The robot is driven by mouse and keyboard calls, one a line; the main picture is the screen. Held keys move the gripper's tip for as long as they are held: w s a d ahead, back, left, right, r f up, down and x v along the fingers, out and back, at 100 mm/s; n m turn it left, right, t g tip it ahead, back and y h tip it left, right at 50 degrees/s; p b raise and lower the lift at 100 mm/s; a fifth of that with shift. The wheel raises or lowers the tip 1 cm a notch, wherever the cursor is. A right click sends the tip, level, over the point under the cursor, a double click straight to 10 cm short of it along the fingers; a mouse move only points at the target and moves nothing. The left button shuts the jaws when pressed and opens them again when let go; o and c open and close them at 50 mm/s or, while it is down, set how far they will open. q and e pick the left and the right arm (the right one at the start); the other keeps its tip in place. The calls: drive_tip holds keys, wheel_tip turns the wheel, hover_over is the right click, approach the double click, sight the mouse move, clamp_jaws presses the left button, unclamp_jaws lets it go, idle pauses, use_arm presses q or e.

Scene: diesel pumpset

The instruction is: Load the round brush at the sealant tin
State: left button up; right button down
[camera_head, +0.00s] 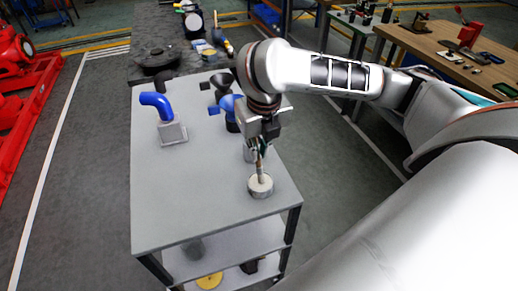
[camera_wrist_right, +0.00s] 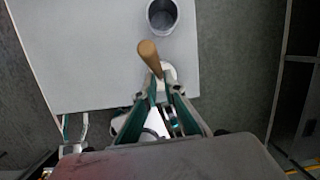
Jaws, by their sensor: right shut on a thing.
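My right gripper (camera_head: 262,148) is shut on the round brush (camera_head: 259,168) and points down over the grey table top. The brush's wooden handle (camera_wrist_right: 150,57) shows in the right wrist view, sticking out beyond the fingertips (camera_wrist_right: 163,88). The sealant tin (camera_head: 261,188) is a short round tin with a pale top near the table's front right corner. The brush's lower end is at the tin's top; I cannot tell how deep it reaches. In the right wrist view the pale tin (camera_wrist_right: 169,72) is partly hidden behind the handle and fingers. My left gripper is not in view.
A grey cup (camera_wrist_right: 162,14) stands close to the tin. The table's front left (camera_head: 180,210) is clear.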

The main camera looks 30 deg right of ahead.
sight(259, 163)
drive_tip(key=shift+s, duration=0.1)
drive_tip(key=p+v, duration=0.2)
drive_tip(key=p, duration=0.1)
drive_tip(key=shift+w+d+r+p, duration=0.1)
drive_tip(key=shift+w+r+p, duration=0.15)
drive_tip(key=shift+w+p, duration=0.05)
drive_tip(key=shift+r, duration=0.25)
drive_tip(key=v, duration=0.4)
drive_tip(key=shift+w+d, duration=0.15)
drive_tip(key=shift+w, duration=0.2)
idle(0.3)
